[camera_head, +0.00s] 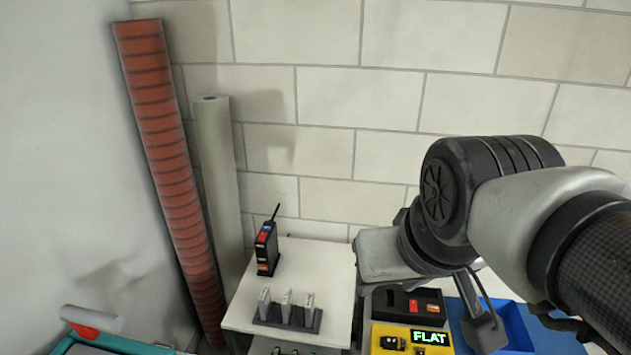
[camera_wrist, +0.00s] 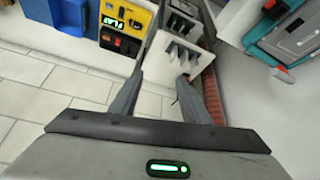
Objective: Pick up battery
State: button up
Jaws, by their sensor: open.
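I cannot tell for certain which thing is the battery. Several grey upright packs stand in a dark holder (camera_head: 286,318) on the white table; the holder also shows in the wrist view (camera_wrist: 182,52). Small red and orange pieces lie in a black tray (camera_head: 395,304). A yellow box (camera_head: 387,332) with a lit "FLAT" sign (camera_head: 429,337) holds a small black piece (camera_head: 393,342). My gripper (camera_wrist: 174,72) is open, with nothing between its two fingers, apart from the holder. In the head view my arm mostly hides it.
A black radio-like device (camera_head: 267,248) stands on the white table (camera_head: 325,265). A blue bin (camera_head: 508,335) lies right of the yellow box. A teal-edged case (camera_head: 105,340) is at lower left. A red ribbed column (camera_head: 165,140) and a pale roll (camera_head: 219,180) lean by the wall.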

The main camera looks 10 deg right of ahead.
jog(key=w+d+f+n+g+h+b, duration=0.1)
jog(key=w+d+f+n+g+b, duration=0.2)
jog(key=w+f+n, duration=0.45)
jog(key=n+g+y+p, duration=0.1)
jog(key=n+g, duration=0.2)
jog(key=n, duration=0.4)
send_over(395, 341)
notch_tip(395, 341, down, 18)
notch_tip(395, 341, down, 11)
jog(key=shift+r+b, duration=0.1)
jog(key=shift+b, duration=0.25)
jog(key=shift+f, duration=3.05)
jog(key=shift+c, duration=0.5)
grip_shut()
